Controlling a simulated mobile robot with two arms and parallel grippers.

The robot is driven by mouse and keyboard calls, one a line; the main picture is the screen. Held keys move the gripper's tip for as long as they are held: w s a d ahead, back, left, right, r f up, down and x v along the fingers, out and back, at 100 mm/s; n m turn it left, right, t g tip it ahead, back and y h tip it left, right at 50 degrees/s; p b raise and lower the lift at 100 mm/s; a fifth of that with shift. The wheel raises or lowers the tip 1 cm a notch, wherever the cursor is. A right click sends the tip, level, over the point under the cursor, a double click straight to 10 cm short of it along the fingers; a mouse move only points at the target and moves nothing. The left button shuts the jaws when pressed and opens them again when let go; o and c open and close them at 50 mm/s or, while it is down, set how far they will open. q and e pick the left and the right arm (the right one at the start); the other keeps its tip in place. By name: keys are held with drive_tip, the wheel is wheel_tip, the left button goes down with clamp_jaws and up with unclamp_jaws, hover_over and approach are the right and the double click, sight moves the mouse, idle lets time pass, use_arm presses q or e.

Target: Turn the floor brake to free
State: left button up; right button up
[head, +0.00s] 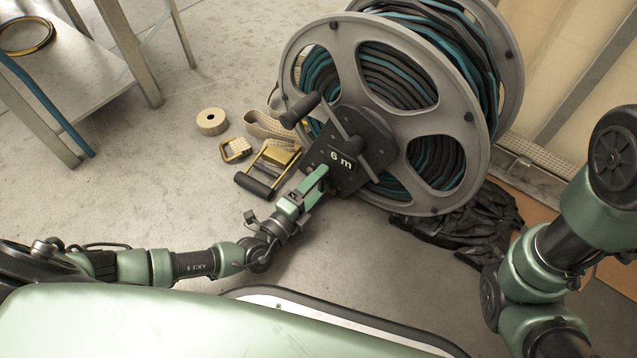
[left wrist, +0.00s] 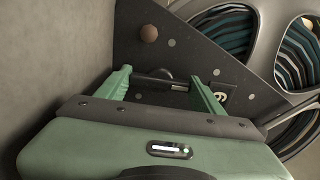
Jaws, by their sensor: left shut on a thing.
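The hose reel (head: 372,110), with grey flanges and wound black and teal hose, stands on the floor at the upper right. My left gripper (head: 318,184) is at the lower part of this plate. In the left wrist view my left gripper (left wrist: 163,88) is shut on a short dark bar with a metal end (left wrist: 160,82), which I take for the floor brake. The bar lies across between the two green fingers, close to the plate. Its far side is partly hidden. My right gripper is out of view.
A crank handle (head: 300,110) sticks out from the reel. A ratchet strap (head: 268,168) and a tape roll (head: 212,121) lie left of it. Black cloth (head: 465,222) lies at right. A metal table (head: 65,70) stands upper left.

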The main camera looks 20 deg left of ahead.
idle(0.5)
use_arm(q)
drive_tip(key=o, duration=1.4)
drive_tip(key=shift+c, duration=0.2)
drive_tip(key=shift+s+a, duration=0.1)
drive_tip(key=shift+s, duration=0.05)
drive_tip(key=p+v, duration=0.3)
drive_tip(key=v, duration=0.4)
drive_tip(key=shift+r, duration=0.1)
drive_tip(key=shift+s+a, duration=0.1)
drive_tip(key=shift+s, duration=0.2)
